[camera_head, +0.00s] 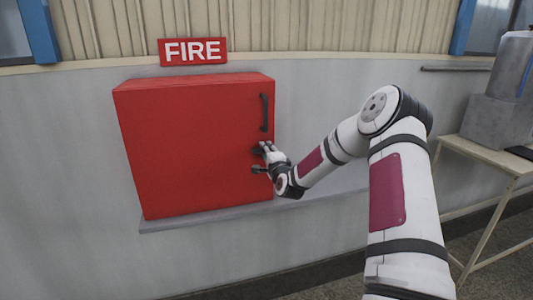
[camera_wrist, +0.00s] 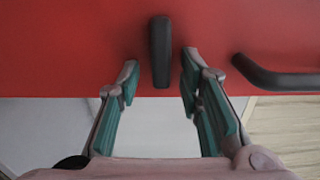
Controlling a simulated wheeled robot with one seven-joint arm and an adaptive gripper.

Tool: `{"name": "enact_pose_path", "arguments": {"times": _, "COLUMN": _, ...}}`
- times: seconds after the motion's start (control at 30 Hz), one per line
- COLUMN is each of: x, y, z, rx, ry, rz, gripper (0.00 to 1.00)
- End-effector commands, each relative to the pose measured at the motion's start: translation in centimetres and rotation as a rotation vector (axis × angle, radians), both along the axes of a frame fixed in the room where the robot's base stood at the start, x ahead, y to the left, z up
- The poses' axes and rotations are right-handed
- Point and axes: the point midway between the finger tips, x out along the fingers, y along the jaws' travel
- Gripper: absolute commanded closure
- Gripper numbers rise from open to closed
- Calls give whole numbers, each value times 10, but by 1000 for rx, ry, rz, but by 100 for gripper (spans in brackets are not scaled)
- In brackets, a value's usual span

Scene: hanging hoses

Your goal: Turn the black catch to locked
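The black catch (camera_wrist: 160,50) is a short dark bar on the red cabinet door, seen in the wrist view at the top middle. It stands about upright in that view. My gripper (camera_wrist: 159,68) is open, with one fingertip on each side of the catch's lower part and a gap on both sides. Nothing is held. In the head view my gripper (camera_head: 258,160) is at the right edge of the red cabinet (camera_head: 190,145), below the door handle, and the catch is hard to make out there.
The black door handle (camera_head: 264,112) is above my gripper in the head view. It also shows at the right of the wrist view (camera_wrist: 278,77). A FIRE sign (camera_head: 193,51) is above the cabinet and a grey ledge (camera_head: 180,219) below. A table (camera_head: 485,155) stands at the right.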

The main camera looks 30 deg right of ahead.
Motion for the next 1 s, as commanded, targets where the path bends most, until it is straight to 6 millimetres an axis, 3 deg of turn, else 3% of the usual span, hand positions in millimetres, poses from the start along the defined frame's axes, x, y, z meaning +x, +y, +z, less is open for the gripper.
{"name": "enact_pose_path", "arguments": {"times": 0.27, "x": -8, "y": 2, "z": 1, "rx": -1, "ry": -1, "rz": 0, "gripper": 67}}
{"name": "enact_pose_path", "arguments": {"times": 0.7, "x": -85, "y": 24, "z": 0, "rx": -1, "ry": 1, "rz": 0, "gripper": 67}}
{"name": "enact_pose_path", "arguments": {"times": 1.0, "x": -114, "y": 33, "z": 0, "rx": -1, "ry": -1, "rz": 0, "gripper": 67}}
